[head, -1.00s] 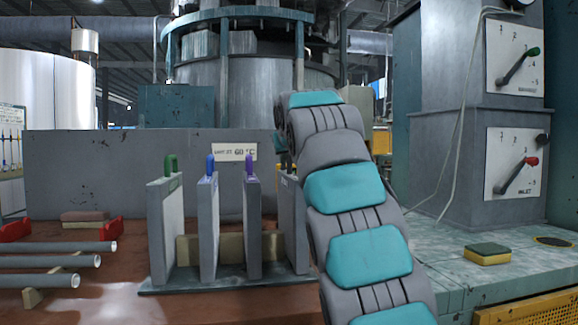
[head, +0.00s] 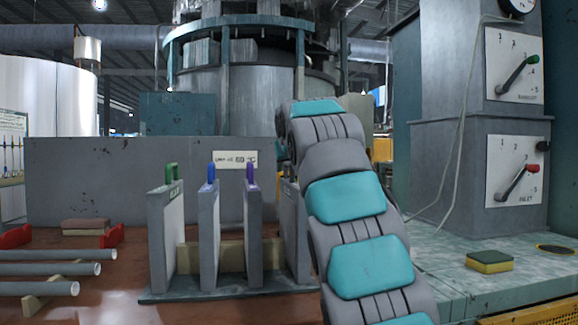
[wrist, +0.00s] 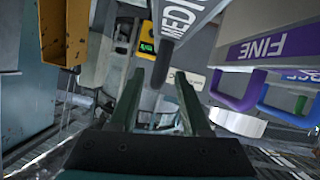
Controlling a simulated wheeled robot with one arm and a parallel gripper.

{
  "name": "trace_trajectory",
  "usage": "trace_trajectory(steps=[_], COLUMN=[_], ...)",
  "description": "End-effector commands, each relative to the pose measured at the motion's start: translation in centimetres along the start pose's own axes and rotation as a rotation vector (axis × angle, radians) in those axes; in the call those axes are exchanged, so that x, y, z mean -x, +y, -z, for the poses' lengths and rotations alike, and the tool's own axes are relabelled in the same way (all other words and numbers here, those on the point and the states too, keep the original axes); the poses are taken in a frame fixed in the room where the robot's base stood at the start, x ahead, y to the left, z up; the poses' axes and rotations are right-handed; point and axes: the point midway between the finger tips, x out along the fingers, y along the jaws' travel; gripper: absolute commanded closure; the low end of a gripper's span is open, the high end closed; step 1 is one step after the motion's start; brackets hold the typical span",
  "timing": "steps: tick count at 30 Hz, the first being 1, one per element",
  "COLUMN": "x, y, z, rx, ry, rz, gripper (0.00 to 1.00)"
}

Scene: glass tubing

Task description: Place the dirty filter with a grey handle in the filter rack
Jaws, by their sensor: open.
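In the wrist view, a pale panel marked "MEDI..." (wrist: 190,18) reaches in from the top. Its dark grey handle (wrist: 162,64) lies between the tips of my open gripper (wrist: 158,76). I cannot tell whether the fingers touch it, or whether this panel is dirty. In the head view, the filter rack (head: 225,288) holds upright panels with green (head: 172,172), blue (head: 211,172) and purple (head: 252,174) handles. A fourth panel (head: 290,225) at the right end is partly hidden behind my arm, which also hides my gripper.
In the wrist view, the "FINE" panel (wrist: 265,48) with a purple handle stands close to the right. A yellow box-like part (wrist: 77,28) is at upper left. In the head view, grey tubes (head: 45,269) lie left of the rack, and a sponge (head: 489,261) lies on the right-hand bench.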

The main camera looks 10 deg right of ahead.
Motion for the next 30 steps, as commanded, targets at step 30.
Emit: trace_trajectory(steps=[30], x=[12.0], y=[0.0], z=[0.0], rx=[0.0], ry=[-0.002], rz=[0.0], gripper=[0.52])
